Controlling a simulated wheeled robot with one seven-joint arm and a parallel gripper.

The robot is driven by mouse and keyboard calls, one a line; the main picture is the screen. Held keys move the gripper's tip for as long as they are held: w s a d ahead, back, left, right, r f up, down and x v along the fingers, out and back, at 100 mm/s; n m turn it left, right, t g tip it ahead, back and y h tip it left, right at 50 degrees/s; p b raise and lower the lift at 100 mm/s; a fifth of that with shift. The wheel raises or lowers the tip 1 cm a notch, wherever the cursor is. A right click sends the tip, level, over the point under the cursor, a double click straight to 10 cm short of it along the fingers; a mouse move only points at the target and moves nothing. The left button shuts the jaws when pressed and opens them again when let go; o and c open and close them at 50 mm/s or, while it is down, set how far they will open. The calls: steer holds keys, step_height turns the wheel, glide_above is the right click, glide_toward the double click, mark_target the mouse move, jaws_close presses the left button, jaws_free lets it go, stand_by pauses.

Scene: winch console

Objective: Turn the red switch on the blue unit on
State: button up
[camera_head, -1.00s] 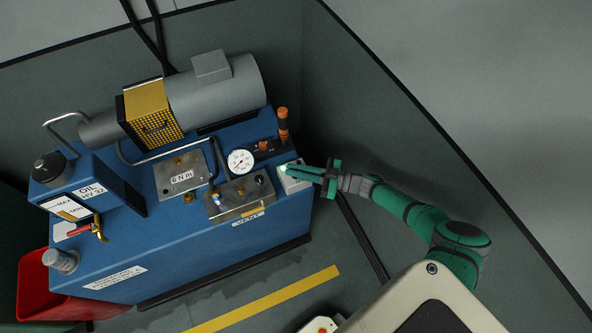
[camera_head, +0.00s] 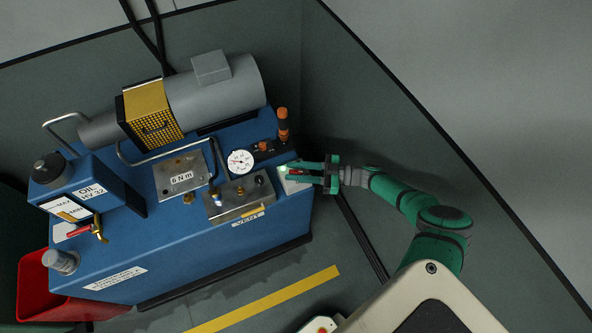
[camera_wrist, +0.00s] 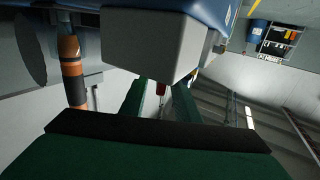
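The blue unit (camera_head: 200,240) stands against the wall. At its right end is a small light-grey box (camera_head: 293,187), also large in the wrist view (camera_wrist: 155,45). A small red part, apparently the red switch (camera_head: 295,172), shows at this box between my fingers. It also shows in the wrist view (camera_wrist: 161,88), below the box's edge. My gripper (camera_head: 298,171) is open, with one finger on each side of the red part. In the wrist view the fingers (camera_wrist: 160,100) are apart. Contact with the switch and its exact setting cannot be told.
A pale green glow (camera_head: 283,169) shows at the box. An orange-capped post (camera_head: 283,125) stands just behind it, and a gauge (camera_head: 240,162) and metal valve block (camera_head: 238,199) lie to the left. The wall (camera_head: 370,130) is close behind my arm.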

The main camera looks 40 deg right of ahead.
mark_target(303, 172)
steer(key=v, duration=0.6)
steer(key=shift+d, duration=0.15)
steer(key=shift+s+d, duration=0.4)
steer(key=shift+s, duration=0.1)
